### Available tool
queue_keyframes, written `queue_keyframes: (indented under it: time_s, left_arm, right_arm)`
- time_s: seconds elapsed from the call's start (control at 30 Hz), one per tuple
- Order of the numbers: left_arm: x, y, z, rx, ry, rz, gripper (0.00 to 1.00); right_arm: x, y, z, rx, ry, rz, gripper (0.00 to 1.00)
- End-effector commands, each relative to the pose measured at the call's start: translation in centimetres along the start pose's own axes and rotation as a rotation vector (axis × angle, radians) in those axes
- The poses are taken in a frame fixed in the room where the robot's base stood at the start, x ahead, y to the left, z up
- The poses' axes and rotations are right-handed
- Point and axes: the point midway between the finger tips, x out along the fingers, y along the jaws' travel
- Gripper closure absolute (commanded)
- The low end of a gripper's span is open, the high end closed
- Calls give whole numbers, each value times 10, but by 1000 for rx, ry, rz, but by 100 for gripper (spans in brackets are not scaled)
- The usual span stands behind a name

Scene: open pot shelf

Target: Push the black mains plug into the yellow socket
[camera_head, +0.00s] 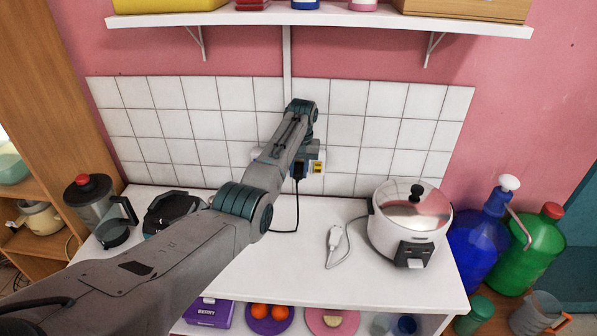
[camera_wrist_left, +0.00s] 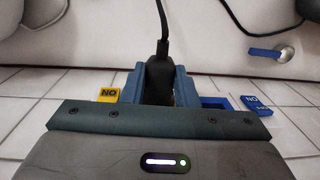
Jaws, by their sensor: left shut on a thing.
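The black mains plug (camera_wrist_left: 158,76) is between the two blue fingers of my left gripper (camera_wrist_left: 158,92), which is shut on it. Its cord runs off the top of the wrist view. In the head view the plug (camera_head: 299,170) is close to the tiled wall, with its cord hanging to the counter. A yellow piece (camera_head: 318,167) of the socket shows just right of the plug; in the wrist view a yellow "NO" label (camera_wrist_left: 108,95) is left of the fingers. The yellow socket's face is mostly hidden, so I cannot tell whether the plug touches it. My right gripper is out of view.
A blue socket (camera_wrist_left: 216,101) with a blue label (camera_wrist_left: 257,105) sits beside the fingers. A white plug (camera_head: 335,238) lies on the counter (camera_head: 300,278) near a rice cooker (camera_head: 410,222).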

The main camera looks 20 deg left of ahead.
Motion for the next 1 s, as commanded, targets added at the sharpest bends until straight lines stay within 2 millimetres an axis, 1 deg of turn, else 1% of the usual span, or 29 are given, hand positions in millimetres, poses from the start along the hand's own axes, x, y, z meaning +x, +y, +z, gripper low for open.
queue_keyframes:
  time_s: [0.23, 0.43, 0.47, 0.5, 0.57, 0.6, 0.77, 0.8, 0.93, 1.0]
  left_arm:
    - [-1, 0, -4, -1, 6, 1, 100]
    - [-3, 0, -4, -1, 7, 1, 100]
    - [-3, 0, -4, -1, 7, 1, 70]
    - [-3, 0, -4, -1, 7, 1, 62]
    - [-2, 0, -4, -1, 6, 1, 50]
    - [-2, 0, -4, -1, 6, 1, 48]
    - [-2, 0, -3, 0, 4, 1, 48]
    - [-1, 0, -3, 0, 3, 1, 44]
    - [-1, 0, -3, 0, 3, 1, 19]
    - [-1, 0, -3, 0, 3, 1, 19]
  right_arm:
    - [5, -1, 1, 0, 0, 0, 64]
    - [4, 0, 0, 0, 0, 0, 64]
    - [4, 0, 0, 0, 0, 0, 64]
    - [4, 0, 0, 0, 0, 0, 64]
    - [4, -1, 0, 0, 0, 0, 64]
    - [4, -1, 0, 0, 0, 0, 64]
    - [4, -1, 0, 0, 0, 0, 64]
    - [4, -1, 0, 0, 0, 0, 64]
    - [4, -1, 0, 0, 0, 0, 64]
    - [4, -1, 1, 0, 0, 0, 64]
